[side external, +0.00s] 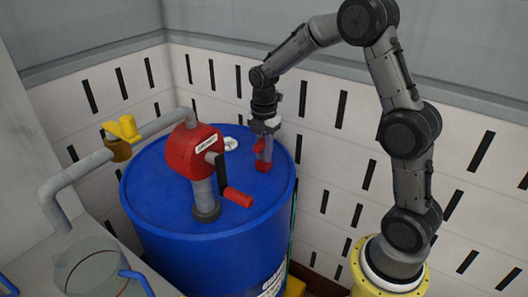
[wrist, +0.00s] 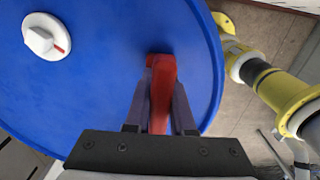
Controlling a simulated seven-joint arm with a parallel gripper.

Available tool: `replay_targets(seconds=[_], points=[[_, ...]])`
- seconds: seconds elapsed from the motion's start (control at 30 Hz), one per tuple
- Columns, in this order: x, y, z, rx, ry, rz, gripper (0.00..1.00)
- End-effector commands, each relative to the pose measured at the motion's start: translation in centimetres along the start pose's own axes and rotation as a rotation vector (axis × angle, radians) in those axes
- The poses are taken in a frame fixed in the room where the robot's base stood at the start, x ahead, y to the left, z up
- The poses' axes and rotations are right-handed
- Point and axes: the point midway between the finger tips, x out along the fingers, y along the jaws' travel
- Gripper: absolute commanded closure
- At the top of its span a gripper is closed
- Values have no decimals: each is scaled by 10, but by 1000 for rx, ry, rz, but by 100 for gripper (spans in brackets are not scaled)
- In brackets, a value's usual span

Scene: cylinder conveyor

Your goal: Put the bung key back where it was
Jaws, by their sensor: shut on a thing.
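The bung key is the red tool (wrist: 162,85) between my gripper's fingers in the wrist view. In the side view the red key (side external: 262,166) shows at the right part of the blue drum's top. My gripper (wrist: 160,108) is shut on the key and points down at the drum top. The key's lower end is at or just above the blue surface; I cannot tell if it touches. The blue drum (side external: 150,185) stands upright. A white bung (wrist: 46,37) with a small red mark sits on the drum top, left of the key.
A red pump (side external: 190,150) with a red handle (side external: 238,197) stands on the drum, left of my gripper. A grey pipe with a yellow valve (side external: 122,129) runs left from it. A glass vessel (side external: 90,268) is at the lower left. The slotted wall is close behind.

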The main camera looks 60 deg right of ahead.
Motion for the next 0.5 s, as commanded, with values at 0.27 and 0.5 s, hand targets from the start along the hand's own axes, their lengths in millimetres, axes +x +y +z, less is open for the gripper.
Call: replay_targets(seconds=[0.27, 0.5], points=[[3, 0, 0, 0, 0, -1, 100], [3, 0, 0, 0, 0, -1, 48]])
